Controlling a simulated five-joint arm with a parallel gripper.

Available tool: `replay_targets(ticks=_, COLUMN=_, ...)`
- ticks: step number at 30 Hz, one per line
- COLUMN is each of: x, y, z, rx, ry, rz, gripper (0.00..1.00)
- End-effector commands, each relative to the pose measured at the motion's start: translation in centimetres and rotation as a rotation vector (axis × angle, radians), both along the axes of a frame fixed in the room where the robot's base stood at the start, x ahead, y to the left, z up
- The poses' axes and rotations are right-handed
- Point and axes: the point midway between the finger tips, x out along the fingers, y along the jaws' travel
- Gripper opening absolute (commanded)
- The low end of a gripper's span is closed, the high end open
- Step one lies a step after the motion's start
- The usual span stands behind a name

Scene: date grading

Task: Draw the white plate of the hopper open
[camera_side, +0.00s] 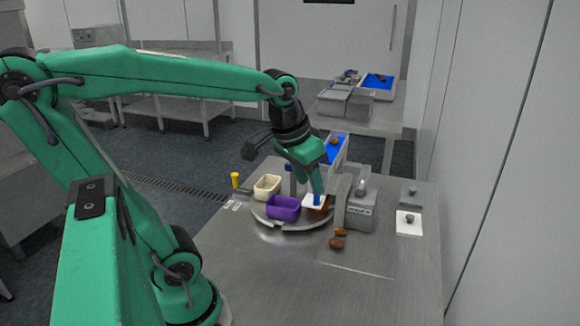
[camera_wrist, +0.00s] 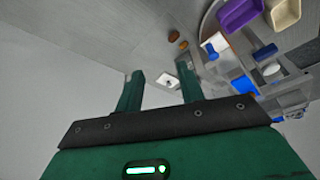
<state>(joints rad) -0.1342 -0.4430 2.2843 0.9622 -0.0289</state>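The white plate (camera_side: 309,202) with a blue tab shows just left of the grey hopper box (camera_side: 361,213). In the wrist view the white plate (camera_wrist: 219,40) and its blue tab lie to the upper right, outside the gap between my fingers. My gripper (camera_side: 319,190) overlaps the plate in the side view; I cannot tell its height above it. Part of the plate is hidden in the side view.
A purple tub (camera_side: 283,208) and a cream tub (camera_side: 267,186) stand on a round turntable. Brown dates (camera_side: 337,243) lie in front of the hopper. A white square with a dark knob (camera_side: 409,224) lies at the right. The table front is clear.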

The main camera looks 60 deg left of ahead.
Motion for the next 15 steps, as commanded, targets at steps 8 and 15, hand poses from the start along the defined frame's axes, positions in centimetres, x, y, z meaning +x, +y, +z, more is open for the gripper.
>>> replay_targets(ticks=8, x=3.9, y=3.6, z=-1.0, rx=-0.025, ry=0.104, rz=0.113, gripper=0.38)
replay_targets(ticks=15, x=6.8, y=7.2, z=-2.7, rx=-0.052, ry=0.189, rz=0.207, gripper=0.38)
